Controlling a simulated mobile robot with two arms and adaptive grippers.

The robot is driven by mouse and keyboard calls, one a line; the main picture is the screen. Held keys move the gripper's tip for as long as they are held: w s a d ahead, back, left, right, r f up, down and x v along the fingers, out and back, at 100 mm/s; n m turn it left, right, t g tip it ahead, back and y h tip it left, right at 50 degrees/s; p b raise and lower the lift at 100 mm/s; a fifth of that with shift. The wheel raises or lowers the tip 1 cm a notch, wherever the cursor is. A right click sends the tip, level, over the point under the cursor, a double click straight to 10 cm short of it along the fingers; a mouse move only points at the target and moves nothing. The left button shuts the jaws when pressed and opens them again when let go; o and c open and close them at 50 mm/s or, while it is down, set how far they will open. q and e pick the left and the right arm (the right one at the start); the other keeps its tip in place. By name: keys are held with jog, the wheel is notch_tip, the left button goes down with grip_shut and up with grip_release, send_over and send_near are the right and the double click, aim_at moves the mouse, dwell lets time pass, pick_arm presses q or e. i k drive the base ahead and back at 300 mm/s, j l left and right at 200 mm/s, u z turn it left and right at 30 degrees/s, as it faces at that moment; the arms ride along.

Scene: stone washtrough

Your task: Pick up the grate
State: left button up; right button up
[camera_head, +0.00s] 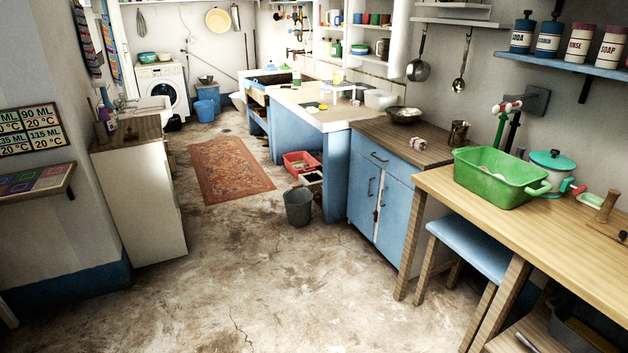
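I cannot make out a grate anywhere in the head view. The insides of the sink, the trough and the tubs are too small or too hidden to tell. Neither of my grippers shows in this view.
A wooden table (590,238) at right bears a green tub (497,184), with a blue stool (472,250) beside it. A grey bucket (298,207) and a red basin (297,161) stand by the blue counter (336,174).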

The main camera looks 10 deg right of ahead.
aim_at(313, 178)
jog(key=i+u, duration=0.3)
jog(key=i, duration=3.15)
jog(key=i+j+z, duration=0.2)
jog(key=i, duration=0.3)
jog(key=i+z, duration=0.15)
jog(key=i, duration=0.35)
jog(key=i+j+z, duration=0.2)
jog(key=i, duration=0.3)
jog(key=i+j+z, duration=0.2)
jog(key=i+j, duration=0.2)
